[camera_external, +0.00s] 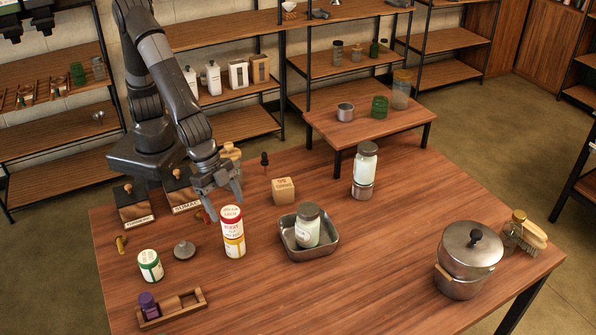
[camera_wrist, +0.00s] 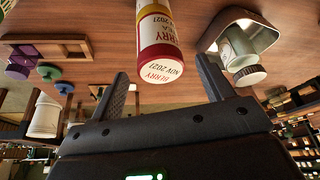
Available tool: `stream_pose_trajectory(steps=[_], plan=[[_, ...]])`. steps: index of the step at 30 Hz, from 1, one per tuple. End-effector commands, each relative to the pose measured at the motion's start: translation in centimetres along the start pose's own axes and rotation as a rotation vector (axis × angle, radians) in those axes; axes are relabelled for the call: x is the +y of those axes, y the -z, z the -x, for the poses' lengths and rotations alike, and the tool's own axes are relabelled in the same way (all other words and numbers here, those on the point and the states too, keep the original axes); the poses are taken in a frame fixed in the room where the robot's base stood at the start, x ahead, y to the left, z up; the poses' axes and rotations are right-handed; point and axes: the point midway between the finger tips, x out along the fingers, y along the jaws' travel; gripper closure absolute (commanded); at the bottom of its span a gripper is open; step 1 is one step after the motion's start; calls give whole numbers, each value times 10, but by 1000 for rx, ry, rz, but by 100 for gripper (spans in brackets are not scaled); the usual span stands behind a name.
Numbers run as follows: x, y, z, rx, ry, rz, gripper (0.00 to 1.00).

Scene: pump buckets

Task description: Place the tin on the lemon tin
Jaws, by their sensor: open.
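A white tin with a red band and red-printed lid (camera_external: 231,217) stands upright on a yellow-banded tin (camera_external: 234,246), apparently the lemon tin, on the wooden table. The two look roughly aligned. In the wrist view the red tin (camera_wrist: 158,40) shows its lid, printed "BERRY", toward me, with the yellow band beyond it. My gripper (camera_external: 225,203) is open and empty, just above and behind the red tin. In the wrist view its fingertips (camera_wrist: 163,68) lie either side of the lid, with gaps; I see no contact. A green-banded tin (camera_external: 150,266) stands apart to the left.
A metal tray (camera_external: 309,252) holding a jar (camera_external: 307,226) is right of the stack. A grey knobbed lid (camera_external: 184,249) lies to the left. A wooden block (camera_external: 284,191) and a jar on a can (camera_external: 364,172) stand behind. A large pot (camera_external: 468,258) is far right. The front middle is clear.

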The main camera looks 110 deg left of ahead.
Motion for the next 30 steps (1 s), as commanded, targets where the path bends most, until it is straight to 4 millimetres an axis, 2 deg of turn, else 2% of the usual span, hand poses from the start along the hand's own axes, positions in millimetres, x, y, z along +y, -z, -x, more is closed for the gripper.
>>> stream_pose_trajectory(steps=[3, 9, 17, 20, 23, 26, 30], plan=[[0, 0, 27, 3, -2, 2, 27], [0, 0, 60, 1, -1, 1, 27], [0, 0, 75, -1, 0, 1, 27], [-8, -1, 81, 1, 1, 11, 27], [-33, -6, 99, 6, 3, 39, 27], [-71, -19, 126, 13, 7, 81, 27], [-126, -50, 168, 26, 18, 142, 27]])
